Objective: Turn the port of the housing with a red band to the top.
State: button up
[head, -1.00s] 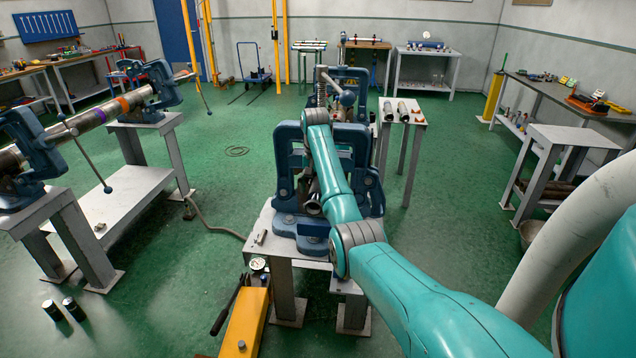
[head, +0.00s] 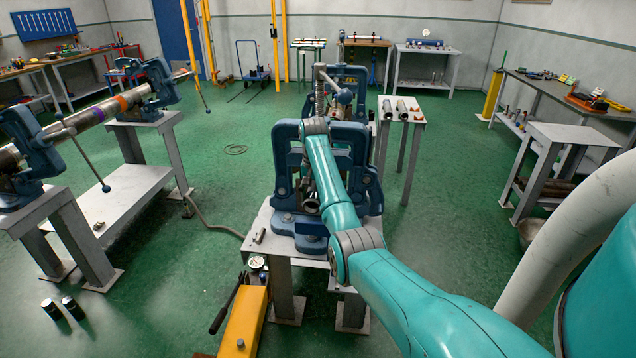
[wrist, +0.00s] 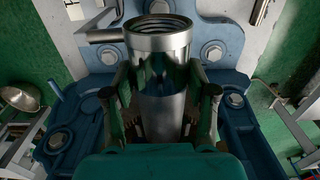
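In the wrist view, a shiny metal cylindrical housing (wrist: 158,44) with an open, ringed mouth stands between the fingers of my gripper (wrist: 161,78). No red band shows on the visible part. In the head view, a metal cylinder end (head: 311,205) shows low in the central blue vise (head: 287,165), beside my arm, which hides my gripper there.
A yellow jack (head: 246,318) stands before the central bench. A small table (head: 404,116) with metal cylinders stands behind right. Green floor is open between benches.

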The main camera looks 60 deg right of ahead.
jog(key=shift+s+d+t+y, duration=0.1)
jog(key=shift+t+y, duration=0.2)
jog(key=shift+t, duration=0.4)
jog(key=shift+s+d+t+y, duration=0.1)
jog(key=shift+t+y, duration=0.2)
jog(key=shift+t, duration=0.4)
jog(key=shift+s+f+t+y, duration=0.15)
jog(key=shift+t+y, duration=0.55)
jog(key=shift+t, duration=1.2)
jog(key=o, duration=1.3)
jog(key=shift+c, duration=0.2)
jog(key=shift+s, duration=0.1)
jog(key=v, duration=1.2)
